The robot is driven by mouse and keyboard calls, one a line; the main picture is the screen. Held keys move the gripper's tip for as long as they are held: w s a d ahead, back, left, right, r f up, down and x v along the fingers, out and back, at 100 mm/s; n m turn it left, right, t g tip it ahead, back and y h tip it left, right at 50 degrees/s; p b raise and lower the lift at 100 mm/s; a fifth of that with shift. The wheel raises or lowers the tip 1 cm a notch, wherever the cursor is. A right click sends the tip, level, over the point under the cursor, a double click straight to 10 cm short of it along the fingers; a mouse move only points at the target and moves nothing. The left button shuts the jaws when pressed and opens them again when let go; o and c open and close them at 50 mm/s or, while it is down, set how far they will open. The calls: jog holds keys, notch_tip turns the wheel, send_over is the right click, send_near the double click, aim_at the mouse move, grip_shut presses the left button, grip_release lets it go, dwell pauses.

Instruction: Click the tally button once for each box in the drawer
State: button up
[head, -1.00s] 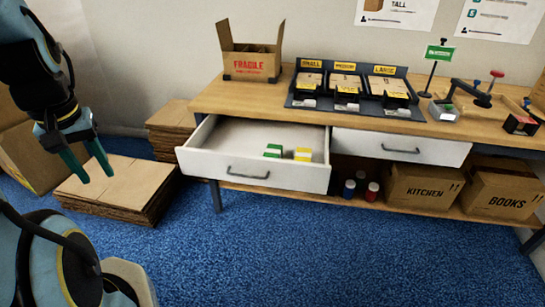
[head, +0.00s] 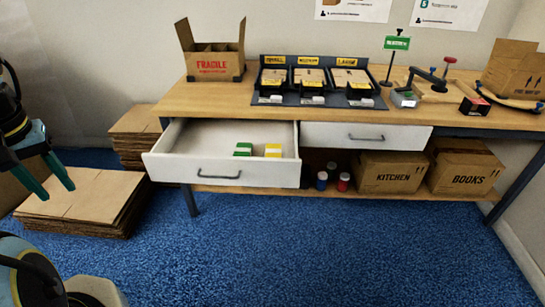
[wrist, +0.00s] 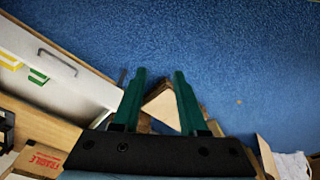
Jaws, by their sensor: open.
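The left drawer (head: 220,174) of the workbench is pulled open. Inside it, near the front right, lie a green-and-white box (head: 243,149) and a yellow-and-white box (head: 273,150); both also show in the wrist view. The drawer's near front corner is hidden behind its front panel. A small grey device (head: 404,98) stands on the bench by the green sign; I cannot tell whether it is the tally button. My gripper (head: 53,191) is open and empty at the far left, above the flat cardboard stack and well apart from the drawer. The wrist view shows its spread green fingers (wrist: 160,75).
The bench (head: 215,103) carries a FRAGILE carton (head: 214,68), a SMALL/MEDIUM/LARGE rack, a red-and-black item (head: 474,105) and an open carton. The right drawer (head: 365,136) is shut. Flat cardboard (head: 85,198) lies at left. The blue floor in front is clear.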

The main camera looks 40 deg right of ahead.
jog(key=shift+c, duration=0.2)
grip_shut()
dwell(1.6)
